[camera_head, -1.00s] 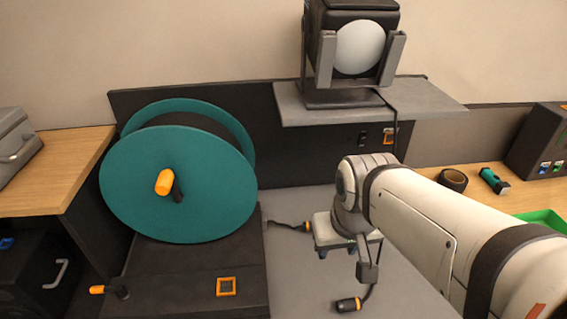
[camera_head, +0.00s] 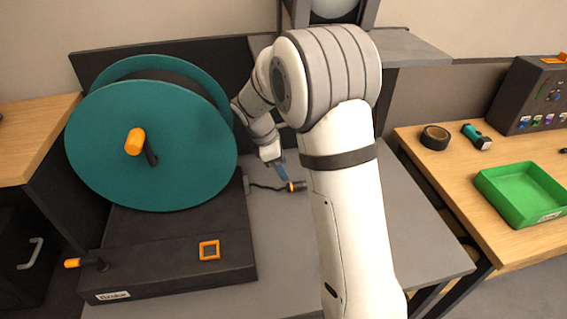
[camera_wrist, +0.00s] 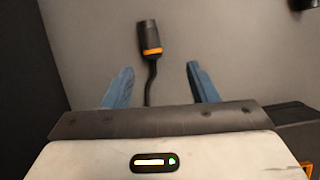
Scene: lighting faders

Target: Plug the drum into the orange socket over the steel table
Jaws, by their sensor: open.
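The teal cable drum (camera_head: 150,185) with its orange-tipped crank stands on a black base at left. A short cable runs from the base to a black plug with an orange ring (camera_head: 297,186), lying on the steel table (camera_head: 425,255). In the wrist view the plug (camera_wrist: 149,36) lies just beyond my fingertips, its cable passing between the fingers. My gripper (camera_wrist: 160,72) is open and empty, with blue fingers; one shows in the head view (camera_head: 281,172). The orange-framed socket on the back panel above the table is hidden by my arm in the head view.
Another orange-framed square (camera_head: 209,250) is on the drum's base. A grey shelf (camera_head: 415,45) bears a lamp (camera_head: 332,8). On the right wooden table (camera_head: 440,175) are a green tray (camera_head: 520,215), black tape (camera_head: 435,137) and a dark control box (camera_head: 535,95). The steel table's right side is clear.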

